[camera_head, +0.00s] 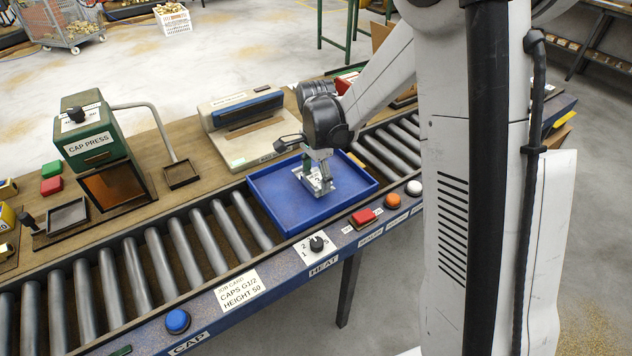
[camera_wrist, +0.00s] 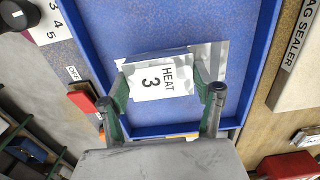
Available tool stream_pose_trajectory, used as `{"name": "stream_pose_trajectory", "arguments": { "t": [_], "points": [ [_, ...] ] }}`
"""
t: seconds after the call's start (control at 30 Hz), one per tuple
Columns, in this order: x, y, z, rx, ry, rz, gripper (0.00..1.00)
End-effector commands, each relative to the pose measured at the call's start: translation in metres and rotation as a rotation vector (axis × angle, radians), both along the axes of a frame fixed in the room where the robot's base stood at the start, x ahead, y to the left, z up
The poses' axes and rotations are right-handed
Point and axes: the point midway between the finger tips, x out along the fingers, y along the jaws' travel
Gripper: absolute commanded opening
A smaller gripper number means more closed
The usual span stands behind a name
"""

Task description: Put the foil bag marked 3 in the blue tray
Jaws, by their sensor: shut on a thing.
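The foil bag (camera_wrist: 164,80) is silver with a white label reading HEAT 3. My gripper (camera_wrist: 160,96) is shut on it, with one finger at each side of the bag. In the head view the bag (camera_head: 315,177) shows under my gripper (camera_head: 320,180), within the outline of the blue tray (camera_head: 268,213). The blue tray is shallow and sits on the roller conveyor; its floor and rim also show in the wrist view (camera_wrist: 110,35). I cannot tell whether the bag touches the tray floor.
A bag sealer (camera_head: 240,118) stands behind the tray. The green cap press (camera_head: 92,140) is at the left. A dial (camera_head: 316,244), a red button (camera_head: 363,217), an orange button (camera_head: 393,201) and a white button (camera_head: 414,188) line the front rail. Bare rollers (camera_head: 170,250) lie left of the tray.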

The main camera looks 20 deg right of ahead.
Motion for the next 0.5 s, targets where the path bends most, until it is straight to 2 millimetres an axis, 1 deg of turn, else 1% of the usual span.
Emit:
{"name": "stream_pose_trajectory", "arguments": {
  "t": [0.03,0.13,0.5],
  "points": [
    [0.001,0.000,-0.009,0.000,0.000,0.000,0.28],
    [0.000,0.000,-0.019,0.000,0.000,0.000,0.28],
    [0.000,0.000,-0.024,0.000,0.000,0.000,0.28]
  ]
}}
